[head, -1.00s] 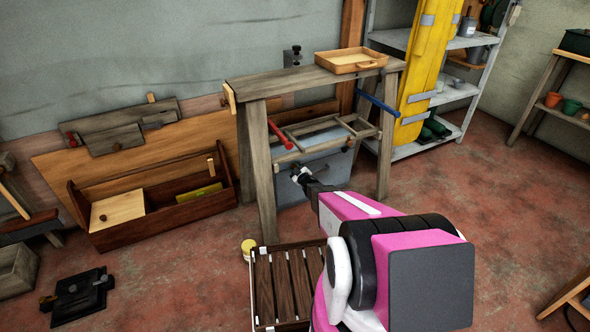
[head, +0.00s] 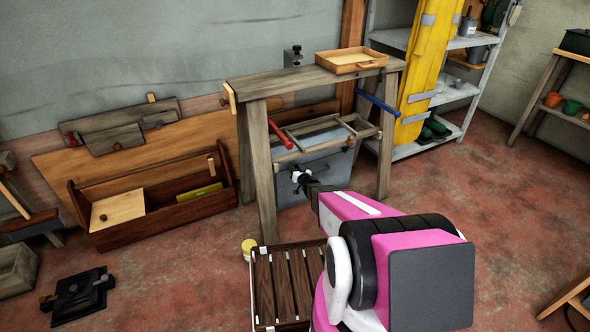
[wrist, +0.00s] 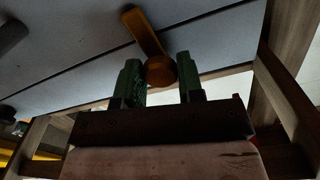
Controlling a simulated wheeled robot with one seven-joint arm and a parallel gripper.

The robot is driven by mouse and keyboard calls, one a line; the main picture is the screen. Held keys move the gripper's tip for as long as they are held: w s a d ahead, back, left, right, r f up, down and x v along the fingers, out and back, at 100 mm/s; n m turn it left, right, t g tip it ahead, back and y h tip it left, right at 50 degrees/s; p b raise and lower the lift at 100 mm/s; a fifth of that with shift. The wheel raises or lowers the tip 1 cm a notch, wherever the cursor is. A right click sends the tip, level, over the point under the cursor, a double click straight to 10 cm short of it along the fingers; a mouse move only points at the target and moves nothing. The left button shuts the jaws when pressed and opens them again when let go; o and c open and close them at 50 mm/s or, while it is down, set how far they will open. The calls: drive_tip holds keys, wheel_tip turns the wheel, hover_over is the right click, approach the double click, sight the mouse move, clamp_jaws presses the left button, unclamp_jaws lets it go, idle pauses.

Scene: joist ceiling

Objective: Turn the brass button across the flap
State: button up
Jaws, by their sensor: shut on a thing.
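My gripper (head: 300,177) is in front of a grey panelled box (head: 330,168) under the workbench. In the wrist view, my gripper's two green fingers (wrist: 160,78) stand on either side of the round end of the brass button (wrist: 145,34) and are shut on it. The button's flat arm slants up and left from there across the grey panel (wrist: 85,50). A dark seam crosses the panel near the button. In the head view the button is too small and covered to make out.
The workbench (head: 300,83) carries a shallow wooden tray (head: 345,62); its legs flank the space around my arm. A red-handled clamp (head: 281,136) and wooden rails sit just above my gripper. A slatted crate (head: 285,285) stands on the floor below.

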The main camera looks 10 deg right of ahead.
drive_tip(key=shift+m, duration=0.4)
drive_tip(key=o, duration=0.9)
drive_tip(key=shift+s, duration=0.1)
drive_tip(key=v, duration=1)
drive_tip(key=shift+s+d, duration=0.1)
drive_tip(key=shift+s, duration=0.2)
